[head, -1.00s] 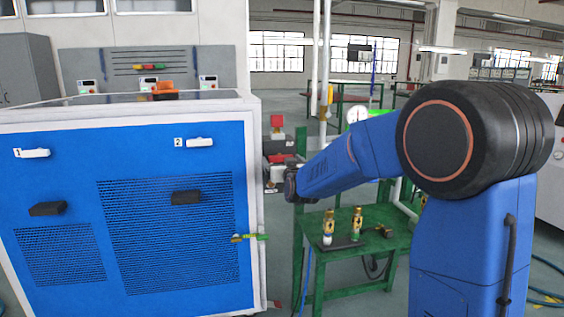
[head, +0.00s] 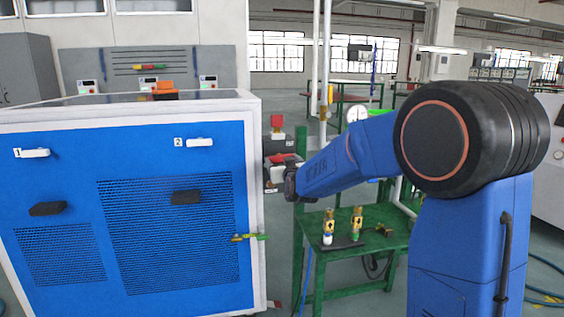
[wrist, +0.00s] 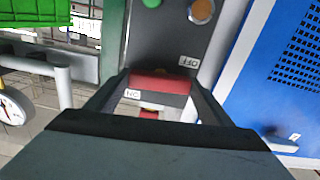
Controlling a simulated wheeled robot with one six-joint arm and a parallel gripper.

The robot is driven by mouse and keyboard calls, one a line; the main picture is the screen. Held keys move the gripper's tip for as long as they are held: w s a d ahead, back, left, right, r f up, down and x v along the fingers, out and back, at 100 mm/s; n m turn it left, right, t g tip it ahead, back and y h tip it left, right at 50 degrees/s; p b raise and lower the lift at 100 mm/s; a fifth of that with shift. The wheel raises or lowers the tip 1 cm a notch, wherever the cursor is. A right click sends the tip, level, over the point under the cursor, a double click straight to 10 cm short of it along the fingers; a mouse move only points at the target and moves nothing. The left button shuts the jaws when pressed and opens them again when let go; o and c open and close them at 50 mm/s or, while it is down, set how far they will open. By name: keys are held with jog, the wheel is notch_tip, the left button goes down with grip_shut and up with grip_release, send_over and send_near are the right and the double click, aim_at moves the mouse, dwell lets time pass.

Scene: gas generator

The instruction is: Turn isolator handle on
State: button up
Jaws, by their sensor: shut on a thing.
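The isolator is a grey box with a red handle (wrist: 162,84), seen close in the wrist view. An OFF label (wrist: 189,62) and an ON label (wrist: 132,94) are on it, with the handle between them in the picture. My gripper (wrist: 155,98) has its fingers on both sides of the handle and is shut on it. The lower part of the isolator is hidden behind my gripper. In the head view my gripper (head: 286,183) is at the isolator (head: 273,173), right of the blue cabinet, and hides part of it.
The blue generator cabinet (head: 120,220) stands close on the left, with a small valve (head: 250,237) on its side edge. A green table (head: 350,250) with brass fittings is below my arm. A round gauge (wrist: 12,108) and a pipe are at the left in the wrist view.

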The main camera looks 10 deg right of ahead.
jog(key=n, duration=0.8)
jog(key=shift+n, duration=0.3)
jog(key=n, duration=0.4)
jog(key=shift+n, duration=2.1)
jog(key=o, duration=1)
jog(key=shift+o, duration=0.2)
jog(key=shift+s, duration=0.1)
